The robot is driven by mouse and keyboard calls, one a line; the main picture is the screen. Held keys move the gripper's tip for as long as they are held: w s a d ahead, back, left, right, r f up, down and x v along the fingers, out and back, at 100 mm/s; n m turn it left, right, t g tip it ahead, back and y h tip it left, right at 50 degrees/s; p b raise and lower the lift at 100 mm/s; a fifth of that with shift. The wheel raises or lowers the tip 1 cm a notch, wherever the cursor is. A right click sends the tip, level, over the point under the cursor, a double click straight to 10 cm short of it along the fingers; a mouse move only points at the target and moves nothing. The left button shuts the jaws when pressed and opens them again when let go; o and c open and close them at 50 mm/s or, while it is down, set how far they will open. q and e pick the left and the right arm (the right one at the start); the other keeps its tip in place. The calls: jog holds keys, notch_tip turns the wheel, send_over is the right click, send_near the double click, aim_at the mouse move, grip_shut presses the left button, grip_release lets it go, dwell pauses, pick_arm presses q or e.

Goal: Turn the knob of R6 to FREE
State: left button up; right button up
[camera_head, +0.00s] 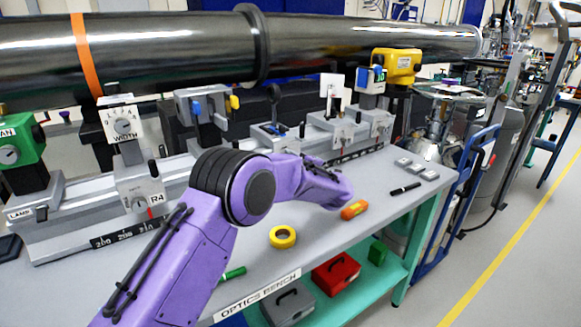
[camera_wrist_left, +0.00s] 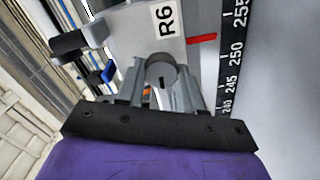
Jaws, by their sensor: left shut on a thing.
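The R6 carriage (camera_wrist_left: 150,45) shows in the left wrist view, with its label "R6" on a pale face and a red index line beside the scale. Its round grey knob (camera_wrist_left: 162,66) sits between the fingers of my left gripper (camera_wrist_left: 162,88), which is shut on it. A short dark mark shows on the knob; no FREE lettering is readable. In the head view my purple left arm reaches over the bench to the rail, and its wrist hides the fingers and the R6 label. My right gripper is not in view.
A long dark beam pipe (camera_head: 165,45) runs above the rail. The R4 carriage (camera_head: 142,190) stands to the left, other carriages to the right. Yellow tape (camera_head: 283,237), an orange object (camera_head: 354,210) and a black pen (camera_head: 405,189) lie on the optics bench (camera_head: 335,235).

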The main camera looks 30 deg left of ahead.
pick_arm(q)
jog(key=shift+f+n+b, duration=0.1)
jog(key=shift+n+b, duration=0.2)
jog(key=shift+n, duration=0.3)
jog(key=o, duration=1)
jog(key=shift+o, duration=0.2)
jog(key=shift+d, duration=0.1)
jog(key=v, duration=1)
jog(key=shift+d+b, duration=0.2)
jog(key=shift+b, duration=0.2)
